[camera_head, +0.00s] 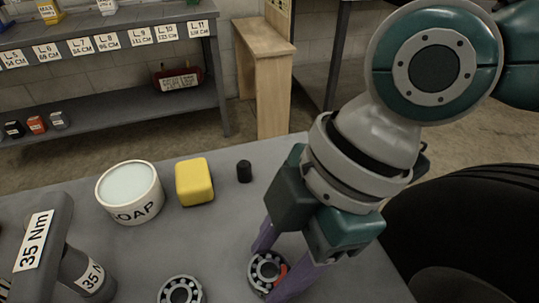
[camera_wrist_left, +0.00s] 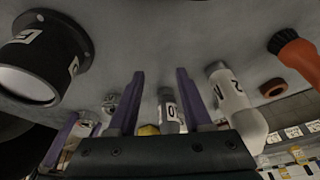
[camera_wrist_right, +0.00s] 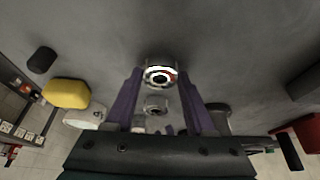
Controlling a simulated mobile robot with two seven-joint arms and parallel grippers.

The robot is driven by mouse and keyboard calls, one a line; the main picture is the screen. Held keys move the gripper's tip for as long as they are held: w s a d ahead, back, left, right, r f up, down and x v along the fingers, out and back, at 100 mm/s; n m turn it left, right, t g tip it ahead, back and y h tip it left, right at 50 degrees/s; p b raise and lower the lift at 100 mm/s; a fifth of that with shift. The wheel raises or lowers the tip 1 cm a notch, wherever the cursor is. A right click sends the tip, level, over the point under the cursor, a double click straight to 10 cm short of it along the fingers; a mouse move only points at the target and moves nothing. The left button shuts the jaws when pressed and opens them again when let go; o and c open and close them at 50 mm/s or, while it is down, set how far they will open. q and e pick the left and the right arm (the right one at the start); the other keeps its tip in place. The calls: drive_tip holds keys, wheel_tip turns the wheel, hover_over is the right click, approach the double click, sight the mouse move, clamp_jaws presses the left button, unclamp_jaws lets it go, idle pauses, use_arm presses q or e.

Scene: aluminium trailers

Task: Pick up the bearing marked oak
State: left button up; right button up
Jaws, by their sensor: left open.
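A ring-shaped bearing (camera_head: 256,265) with a red mark on its right side lies on the grey table; any word on it is not readable. My right gripper (camera_head: 273,262) is open, its purple fingers pointing down on either side of this bearing. In the right wrist view the bearing (camera_wrist_right: 160,76) sits between the fingertips. A second bearing (camera_head: 181,290) lies to its left at the bottom of the head view, and also shows in the right wrist view (camera_wrist_right: 156,104). My left gripper (camera_wrist_left: 160,75) is open and empty in the left wrist view, and out of the head view.
A round soap tin (camera_head: 130,192), a yellow block (camera_head: 194,181) and a small black cylinder (camera_head: 244,171) stand behind the bearings. A tool labelled 35 Nm (camera_head: 35,240) is at left. The left wrist view shows a black labelled cylinder (camera_wrist_left: 42,55) and an orange handle (camera_wrist_left: 297,55).

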clamp_jaws()
drive_tip(key=shift+r, duration=0.1)
